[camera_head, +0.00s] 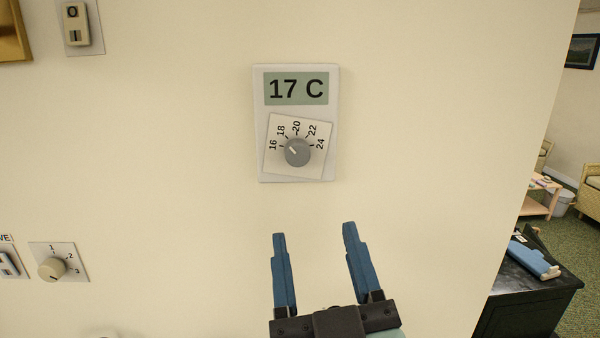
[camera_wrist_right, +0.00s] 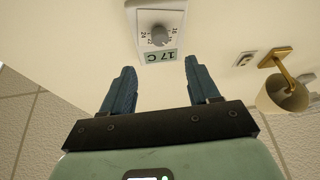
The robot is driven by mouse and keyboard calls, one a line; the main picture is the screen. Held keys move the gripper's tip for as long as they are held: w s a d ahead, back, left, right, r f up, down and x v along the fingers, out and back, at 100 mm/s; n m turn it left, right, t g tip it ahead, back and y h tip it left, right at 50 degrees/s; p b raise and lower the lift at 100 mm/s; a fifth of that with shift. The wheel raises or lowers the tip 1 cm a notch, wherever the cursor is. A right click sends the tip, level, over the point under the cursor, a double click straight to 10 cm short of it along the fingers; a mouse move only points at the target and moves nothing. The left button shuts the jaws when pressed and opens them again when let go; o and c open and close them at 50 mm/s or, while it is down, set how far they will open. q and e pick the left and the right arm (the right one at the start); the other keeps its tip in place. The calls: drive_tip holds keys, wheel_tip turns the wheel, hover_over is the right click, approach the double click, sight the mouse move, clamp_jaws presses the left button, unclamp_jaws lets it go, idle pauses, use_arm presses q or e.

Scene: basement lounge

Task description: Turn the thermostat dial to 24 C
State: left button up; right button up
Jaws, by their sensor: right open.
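The thermostat (camera_head: 246,120) is a white wall plate whose green display (camera_head: 296,88) reads 17 C. Below the display is a grey round dial (camera_head: 297,152) on a slightly tilted square scale marked 16 to 24. The dial's light pointer line points up and left, between the 16 and 18 marks. My right gripper (camera_head: 315,232) is open and empty, below the thermostat in the head view. In the right wrist view the dial (camera_wrist_right: 160,36) shows upside down, beyond and between the open fingers (camera_wrist_right: 157,70), apart from them. My left gripper is not in view.
Another knob (camera_head: 52,268) marked 1 to 3 is at the lower left wall, beside a switch (camera_head: 8,263). A switch (camera_head: 76,24) sits at upper left. The wall around the thermostat is clear. A black cabinet (camera_head: 530,300) stands past the wall's right edge.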

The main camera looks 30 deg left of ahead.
sight(299, 161)
drive_tip(key=p+x, duration=0.1)
drive_tip(key=x, duration=1.1)
drive_tip(key=shift+w+f+p, duration=0.15)
drive_tip(key=shift+p, duration=0.25)
drive_tip(key=c, duration=1)
drive_tip(key=shift+c, duration=0.2)
